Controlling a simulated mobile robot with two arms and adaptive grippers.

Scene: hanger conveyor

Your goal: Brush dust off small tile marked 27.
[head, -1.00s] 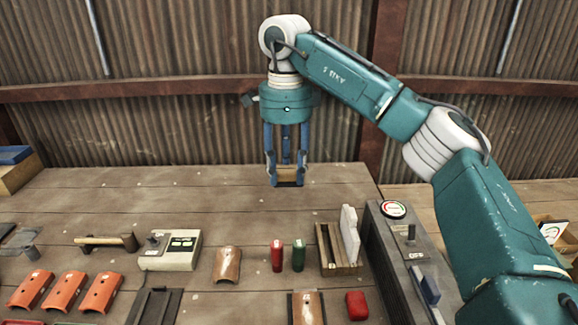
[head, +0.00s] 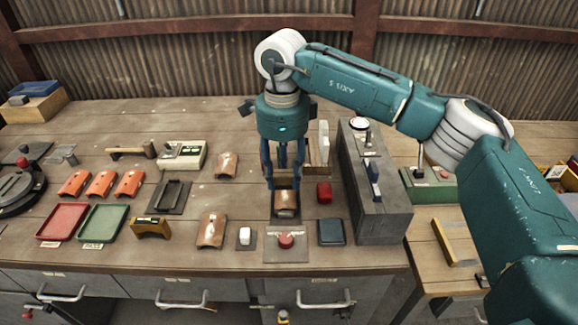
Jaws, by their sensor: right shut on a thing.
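My right gripper (head: 284,185) points down with its fingers close over a small brown tile (head: 286,201) lying in a dark holder (head: 286,215). It is shut on a small tan and dark block, perhaps a brush, which hardly shows against the tile. I cannot tell whether the block touches the tile. Other brown tiles lie loose, one at the back (head: 227,166) and one in front (head: 211,230). Three orange tiles (head: 101,183) lie in a row to the left. I cannot read a number on any tile. My left gripper is out of view.
A tall grey unit (head: 375,205) stands right of the holder. A red block (head: 324,192), a dark square pad (head: 331,232) and a red button on a plate (head: 286,240) are close by. Red (head: 63,221) and green (head: 102,223) trays lie left.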

